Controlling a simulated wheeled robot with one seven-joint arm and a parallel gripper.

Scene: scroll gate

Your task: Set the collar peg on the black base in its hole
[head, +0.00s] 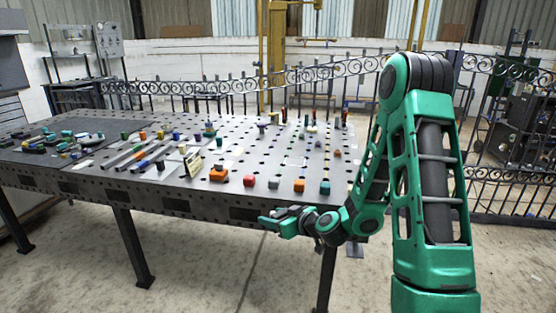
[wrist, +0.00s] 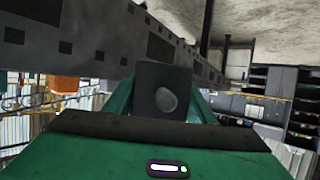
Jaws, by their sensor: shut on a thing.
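My gripper (head: 268,219) is in front of the table's near edge in the head view, low and to the right of the table's middle. In the wrist view its green fingers close on the two sides of a dark square block (wrist: 146,78) with a grey round face, which fits the collar peg on the black base. The rest of the held piece is hidden, and it is too small to make out in the head view. The grey table (head: 120,192) has many holes in its top; I cannot tell which one belongs to the peg.
More parts crowd the left end. The floor in front is clear.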

